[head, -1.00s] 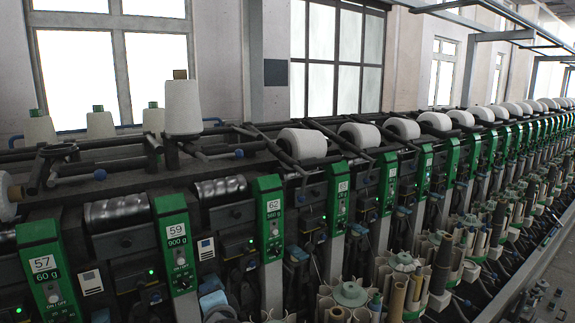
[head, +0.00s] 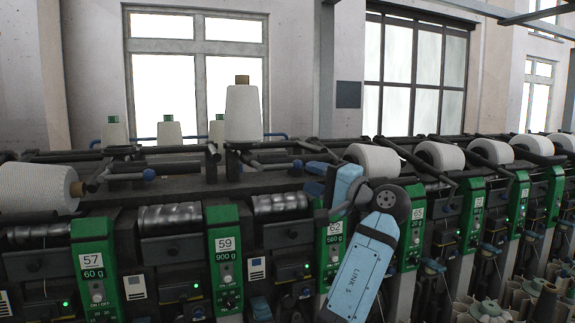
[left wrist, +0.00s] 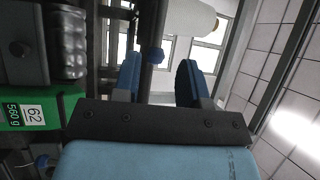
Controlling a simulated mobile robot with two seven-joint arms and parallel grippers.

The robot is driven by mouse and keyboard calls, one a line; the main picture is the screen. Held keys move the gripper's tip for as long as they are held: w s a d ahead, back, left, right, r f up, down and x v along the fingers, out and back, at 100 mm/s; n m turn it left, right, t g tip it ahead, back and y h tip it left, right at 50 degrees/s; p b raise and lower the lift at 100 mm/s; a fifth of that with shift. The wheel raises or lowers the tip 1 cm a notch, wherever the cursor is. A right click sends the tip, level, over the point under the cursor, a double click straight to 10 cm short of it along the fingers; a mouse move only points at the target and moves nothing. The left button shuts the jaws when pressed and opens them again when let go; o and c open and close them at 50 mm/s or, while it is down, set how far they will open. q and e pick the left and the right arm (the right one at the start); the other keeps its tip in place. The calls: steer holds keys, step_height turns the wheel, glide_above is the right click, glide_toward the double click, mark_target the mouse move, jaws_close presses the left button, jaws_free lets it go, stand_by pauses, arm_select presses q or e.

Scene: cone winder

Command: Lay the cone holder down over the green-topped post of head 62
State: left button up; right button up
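Head 62 (head: 333,240) has a green panel, partly covered by my left arm. It also shows in the left wrist view (left wrist: 33,113). A dark cone holder bar with a blue knob (head: 298,163) lies above it, apparently that head's holder. My left gripper (head: 312,168) is open around that spot, also seen in the left wrist view (left wrist: 160,75); no grip shows. I cannot make out head 62's green-topped post. My right gripper is out of view.
A tall white cone (head: 242,112) stands upright on the machine top, left of my gripper. Smaller green-topped cones (head: 168,130) stand behind. A white cone (head: 373,159) lies just right of my gripper. Head 59 (head: 225,255) is to the left.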

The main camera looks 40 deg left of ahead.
mark_target(285, 167)
arm_select(q)
steer(key=a, duration=0.3)
steer(key=a+r+p, duration=0.1)
steer(key=a, duration=0.4)
steer(key=shift+s+a+r, duration=0.2)
steer(key=shift+s+a, duration=0.05)
steer(key=shift+a, duration=0.15)
steer(key=c, duration=0.6)
steer(key=shift+s+r, duration=0.1)
jaws_close()
